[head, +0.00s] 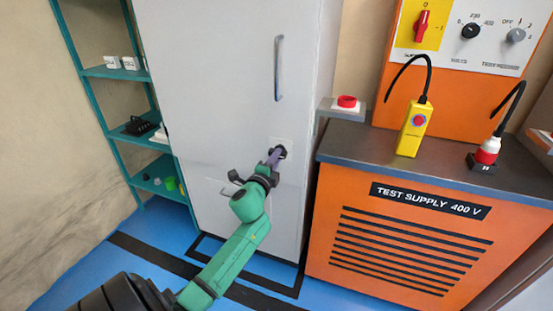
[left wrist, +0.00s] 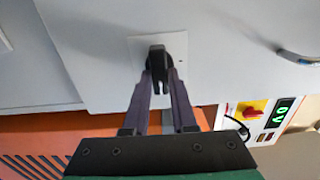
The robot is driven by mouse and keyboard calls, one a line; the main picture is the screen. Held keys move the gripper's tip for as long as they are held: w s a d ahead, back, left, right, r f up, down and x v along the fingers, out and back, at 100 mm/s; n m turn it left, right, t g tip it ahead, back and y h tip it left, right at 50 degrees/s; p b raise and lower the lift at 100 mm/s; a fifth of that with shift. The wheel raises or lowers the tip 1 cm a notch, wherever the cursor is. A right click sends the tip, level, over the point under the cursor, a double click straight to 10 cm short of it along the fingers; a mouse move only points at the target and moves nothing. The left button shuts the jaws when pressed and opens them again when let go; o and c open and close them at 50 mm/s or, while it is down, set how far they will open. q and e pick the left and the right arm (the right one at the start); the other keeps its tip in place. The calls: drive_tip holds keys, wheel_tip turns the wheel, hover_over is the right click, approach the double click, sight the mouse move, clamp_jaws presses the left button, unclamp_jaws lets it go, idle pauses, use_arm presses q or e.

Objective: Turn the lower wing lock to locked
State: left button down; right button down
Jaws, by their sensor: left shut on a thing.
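The wing lock (left wrist: 157,58) is a small black knob on a pale square plate (left wrist: 178,44) on the grey cabinet front. In the left wrist view its wing runs roughly in line with my fingers. My left gripper (left wrist: 160,74) is shut on it, with one dark finger on each side. In the head view my left gripper (head: 275,155) reaches the lock (head: 281,152) on the right part of the cabinet front, below the long handle. The fingers partly hide the lock there. My right gripper is not in view.
The tall grey cabinet (head: 225,60) has a long vertical handle (head: 279,68). To its right stand a red button on a bracket (head: 346,102) and an orange test supply bench (head: 400,240). A teal shelf (head: 115,73) stands at left. Blue floor shows in front.

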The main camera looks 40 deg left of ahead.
use_arm(q)
drive_tip(key=c, duration=0.7)
unclamp_jaws()
